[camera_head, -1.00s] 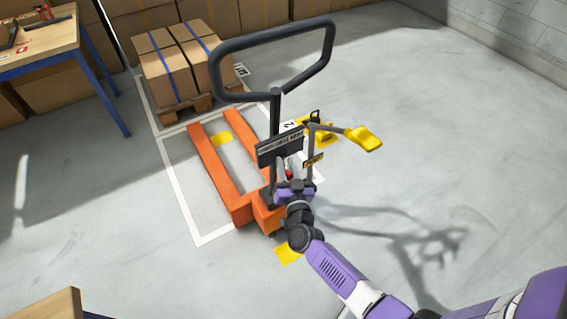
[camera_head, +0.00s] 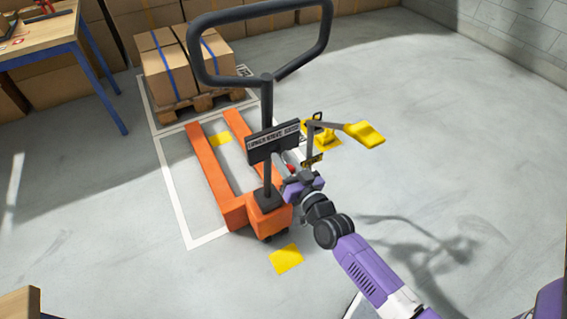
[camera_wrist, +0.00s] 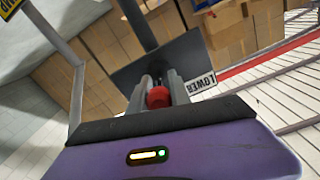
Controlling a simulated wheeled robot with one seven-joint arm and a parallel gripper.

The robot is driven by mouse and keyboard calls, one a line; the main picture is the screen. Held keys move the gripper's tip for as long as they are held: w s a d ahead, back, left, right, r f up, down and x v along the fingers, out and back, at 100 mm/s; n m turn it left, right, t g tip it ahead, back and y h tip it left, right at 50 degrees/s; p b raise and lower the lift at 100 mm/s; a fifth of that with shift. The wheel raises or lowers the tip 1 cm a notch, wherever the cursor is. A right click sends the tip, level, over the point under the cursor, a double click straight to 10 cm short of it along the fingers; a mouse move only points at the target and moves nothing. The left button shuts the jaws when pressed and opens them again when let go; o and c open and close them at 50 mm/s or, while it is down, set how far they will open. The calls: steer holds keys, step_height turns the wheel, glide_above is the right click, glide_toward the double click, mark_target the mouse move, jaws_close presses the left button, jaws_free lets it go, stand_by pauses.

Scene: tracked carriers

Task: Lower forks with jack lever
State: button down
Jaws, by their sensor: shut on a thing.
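The orange pallet jack stands on the floor with its two forks (camera_head: 212,172) pointing away from me. Its black loop handle (camera_head: 266,85) rises from the orange base, and a dark sign plate (camera_head: 273,142) is fixed to the post. The red knob of the jack lever (camera_wrist: 158,97) sits between my gripper's fingers (camera_wrist: 168,90) in the wrist view. My gripper (camera_head: 292,175) is shut on it, just right of the post. A white label reading LOWER (camera_wrist: 201,84) shows beside the fingers. The lever's arm is mostly hidden behind the knob and fingers.
A pallet with strapped cartons (camera_head: 188,65) stands beyond the fork tips. A yellow pedal-like piece (camera_head: 364,134) on a grey arm juts out to the right of the post. A blue-legged table (camera_head: 50,45) is at the far left. The floor at right is clear.

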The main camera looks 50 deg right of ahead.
mark_target(293, 172)
stand_by(0.3)
steer(key=c, duration=1.5)
jaws_free()
steer(key=shift+s, duration=0.1)
steer(key=v, duration=0.7)
steer(key=shift+s, duration=0.15)
steer(key=shift+s+a, duration=0.1)
steer(key=shift+s, duration=0.05)
